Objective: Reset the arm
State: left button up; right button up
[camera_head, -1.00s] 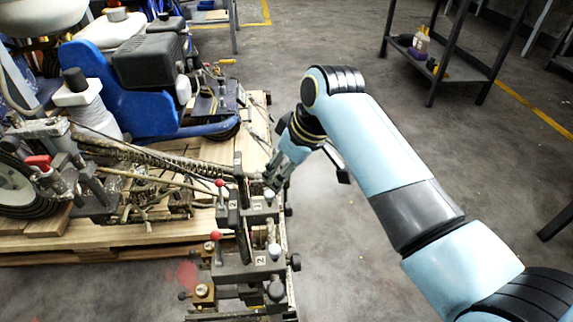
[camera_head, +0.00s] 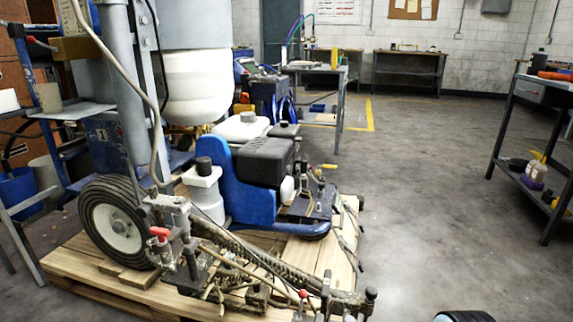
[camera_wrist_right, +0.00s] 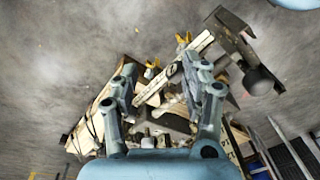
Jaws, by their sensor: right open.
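In the head view, only a small curved part of my right arm (camera_head: 463,316) shows at the bottom edge, and its gripper is out of that view. In the right wrist view, my right gripper (camera_wrist_right: 160,78) is open, with its two light-blue fingers spread apart. Nothing is clearly held between them. Parts of the line striper (camera_wrist_right: 190,65) show beyond the fingers, and I cannot tell how far off they are. In the head view, the blue line striper (camera_head: 255,205) stands on a wooden pallet (camera_head: 95,275). My left gripper is in neither view.
A metal cart (camera_head: 520,130) with bottles on its lower shelf stands at the right. A work table (camera_head: 325,70) and a bench (camera_head: 408,55) stand at the back. The concrete floor (camera_head: 430,190) between the striper and the cart is clear.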

pick_arm(q)
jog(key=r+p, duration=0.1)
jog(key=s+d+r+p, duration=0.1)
jog(key=p, duration=0.1)
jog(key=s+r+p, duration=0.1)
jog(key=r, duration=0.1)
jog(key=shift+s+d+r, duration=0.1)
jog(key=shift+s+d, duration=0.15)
pick_arm(e)
jog(key=s+d+f+m, duration=0.1)
jog(key=s+d+f, duration=0.2)
jog(key=s, duration=0.9)
jog(key=s+d+f+m+h, duration=0.1)
jog(key=s+d+f+m, duration=0.1)
jog(key=s+f, duration=0.6)
jog(key=s+d+f+m+h, duration=0.1)
jog(key=s+d+f, duration=0.4)
jog(key=s, duration=1.1)
jog(key=shift+s+f+m, duration=0.2)
jog(key=shift+f+m, duration=0.2)
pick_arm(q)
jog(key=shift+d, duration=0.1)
pick_arm(e)
jog(key=shift+d, duration=0.1)
